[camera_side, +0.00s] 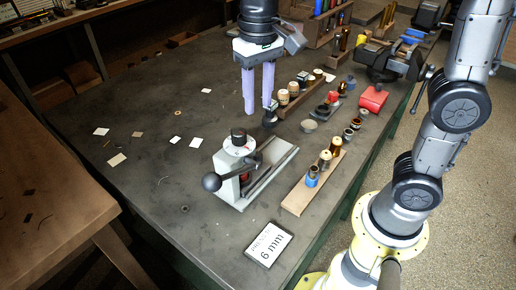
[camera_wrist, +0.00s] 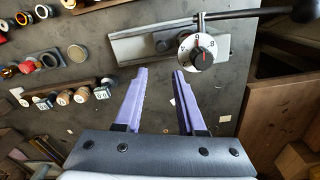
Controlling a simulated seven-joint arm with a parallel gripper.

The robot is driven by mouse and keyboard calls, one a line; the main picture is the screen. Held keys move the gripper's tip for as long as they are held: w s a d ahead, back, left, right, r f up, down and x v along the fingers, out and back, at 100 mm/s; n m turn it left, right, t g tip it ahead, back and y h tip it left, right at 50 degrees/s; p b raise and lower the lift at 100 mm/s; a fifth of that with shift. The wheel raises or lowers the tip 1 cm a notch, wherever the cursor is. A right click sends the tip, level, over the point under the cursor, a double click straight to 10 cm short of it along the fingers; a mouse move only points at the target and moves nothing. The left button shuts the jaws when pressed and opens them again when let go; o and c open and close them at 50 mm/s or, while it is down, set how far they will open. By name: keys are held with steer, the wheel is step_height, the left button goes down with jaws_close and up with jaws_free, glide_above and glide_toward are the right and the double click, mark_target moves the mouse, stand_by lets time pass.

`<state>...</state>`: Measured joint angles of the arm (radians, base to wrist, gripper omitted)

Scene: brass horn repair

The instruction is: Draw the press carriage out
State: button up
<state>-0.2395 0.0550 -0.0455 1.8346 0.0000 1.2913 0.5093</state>
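The grey press (camera_side: 236,168) stands on the dark bench, with a lever ending in a black ball (camera_side: 211,182) toward the front left. Its long grey base with a rail (camera_side: 272,174) runs back to the right. In the wrist view the press's round white dial (camera_wrist: 197,52) with a black knob is ahead of my fingers, and the base (camera_wrist: 140,48) extends left from it. I cannot clearly tell the carriage from the base. My gripper (camera_side: 258,108) has two lavender fingers, apart and empty, above the bench behind the press. The fingers also show in the wrist view (camera_wrist: 160,73).
A wooden strip with brass and blue pieces (camera_side: 314,182) lies right of the press. A rack of tan-topped pieces (camera_side: 300,96), a red box (camera_side: 373,97) and a vise (camera_side: 385,62) stand behind. The bench left of the press is mostly clear.

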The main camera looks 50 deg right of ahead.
mark_target(258, 154)
step_height(258, 154, down, 14)
steer(key=shift+a, duration=0.1)
stand_by(0.5)
jaws_close()
stand_by(1.3)
